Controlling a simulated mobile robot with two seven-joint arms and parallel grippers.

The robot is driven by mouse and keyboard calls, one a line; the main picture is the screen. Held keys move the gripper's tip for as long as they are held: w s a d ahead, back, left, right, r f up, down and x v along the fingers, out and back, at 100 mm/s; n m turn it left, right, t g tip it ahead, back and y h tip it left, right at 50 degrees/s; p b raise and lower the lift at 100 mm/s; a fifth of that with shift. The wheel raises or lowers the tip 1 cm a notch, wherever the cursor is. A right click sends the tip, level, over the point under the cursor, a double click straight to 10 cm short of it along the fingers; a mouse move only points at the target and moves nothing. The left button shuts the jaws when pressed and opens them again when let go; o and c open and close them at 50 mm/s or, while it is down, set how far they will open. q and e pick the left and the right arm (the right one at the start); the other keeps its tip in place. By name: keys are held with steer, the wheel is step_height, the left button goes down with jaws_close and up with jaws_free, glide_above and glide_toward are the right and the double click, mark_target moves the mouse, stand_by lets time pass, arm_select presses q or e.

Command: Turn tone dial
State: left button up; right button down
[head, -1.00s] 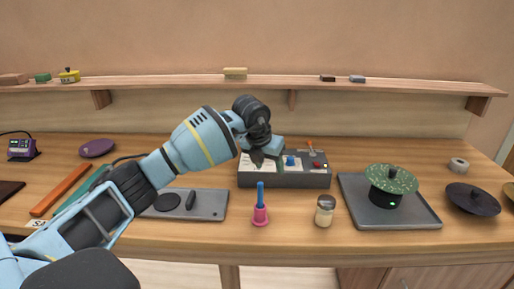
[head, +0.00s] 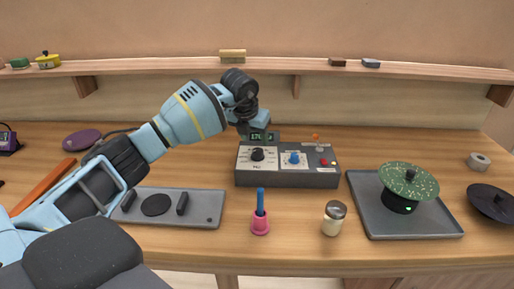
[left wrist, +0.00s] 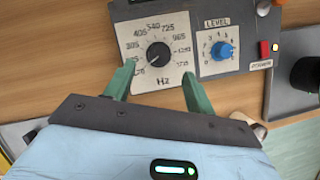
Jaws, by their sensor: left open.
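The tone dial is a black knob (head: 257,154) on a white plate at the left of a dark grey box (head: 290,179). In the left wrist view the dial (left wrist: 158,53) shows a ring of numbers and "Hz"; its pointer seems to point lower left, near the low numbers. My left gripper (head: 258,134) is above and behind the dial in the head view. In the left wrist view its green fingers (left wrist: 158,72) are open and empty, spread on either side of the dial's lower part, apart from the knob. My right gripper is not in view.
A blue level knob (head: 293,158), a red button (head: 323,162) and an orange-tipped switch (head: 316,138) share the box. A pink-and-blue bell-like object (head: 260,222) and a shaker (head: 334,217) stand in front. A grey tray (head: 367,218) is at right, a grey plate (head: 205,208) at left.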

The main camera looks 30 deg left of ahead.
mark_target(257, 150)
arm_select(q)
steer(key=x, duration=0.5)
steer(key=shift+f, duration=0.15)
steer(key=shift+w+f, duration=0.2)
steer(key=shift+f, duration=0.35)
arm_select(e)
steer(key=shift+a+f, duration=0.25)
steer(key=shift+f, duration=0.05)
arm_select(q)
steer(key=c, duration=1)
steer(key=shift+o, duration=0.2)
steer(key=shift+a, duration=0.1)
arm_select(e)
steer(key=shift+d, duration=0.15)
